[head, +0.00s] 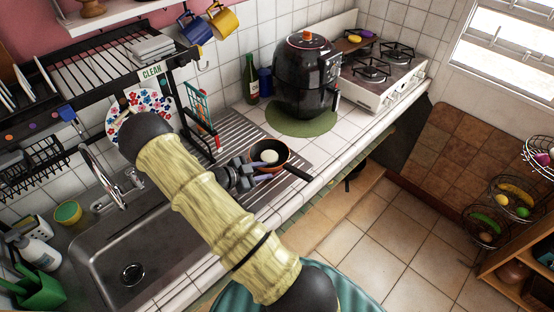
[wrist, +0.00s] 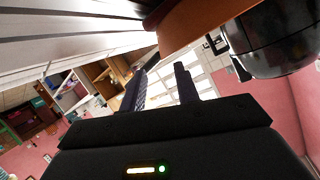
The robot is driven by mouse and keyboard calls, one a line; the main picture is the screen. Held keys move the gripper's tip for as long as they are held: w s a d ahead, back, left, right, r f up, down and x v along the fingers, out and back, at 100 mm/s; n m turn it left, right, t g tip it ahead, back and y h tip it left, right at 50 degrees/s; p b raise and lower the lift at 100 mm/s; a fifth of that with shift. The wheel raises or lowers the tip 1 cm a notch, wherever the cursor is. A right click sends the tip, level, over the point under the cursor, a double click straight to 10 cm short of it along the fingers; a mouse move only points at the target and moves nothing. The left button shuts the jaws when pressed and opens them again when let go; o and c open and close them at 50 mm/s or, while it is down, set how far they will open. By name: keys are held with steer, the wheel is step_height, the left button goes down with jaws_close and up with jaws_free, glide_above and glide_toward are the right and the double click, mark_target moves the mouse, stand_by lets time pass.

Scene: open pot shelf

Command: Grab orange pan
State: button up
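The orange pan (head: 256,165) sits on the ribbed metal drainboard beside the sink, with its black handle (head: 297,173) pointing to the lower right. A pale round item (head: 270,156) lies in its dark inside. My gripper (head: 262,171) is at the pan's near left side in the head view, and the arm partly hides the area around it. In the wrist view, my gripper (wrist: 161,68) has its two fingers apart with nothing between them. The orange side of the pan (wrist: 195,22) shows just beyond the fingertips there; I cannot tell whether they touch it.
A black air fryer (head: 304,80) stands on a green mat (head: 285,122) behind the pan, beside a white stove (head: 383,80). A black dish rack (head: 172,95) is at left, above the sink (head: 120,255). The counter's tiled edge (head: 335,165) lies right of the pan.

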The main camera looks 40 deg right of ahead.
mark_target(273, 168)
steer(key=shift+d+p, duration=0.4)
steer(key=shift+w+p+x, duration=0.15)
steer(key=shift+p+x, duration=0.4)
steer(key=shift+x, duration=0.55)
steer(key=shift+w+p+x, duration=0.15)
steer(key=shift+p+x, duration=0.4)
steer(key=shift+x, duration=0.55)
steer(key=shift+a+f, duration=0.1)
steer(key=shift+f, duration=0.05)
jaws_close()
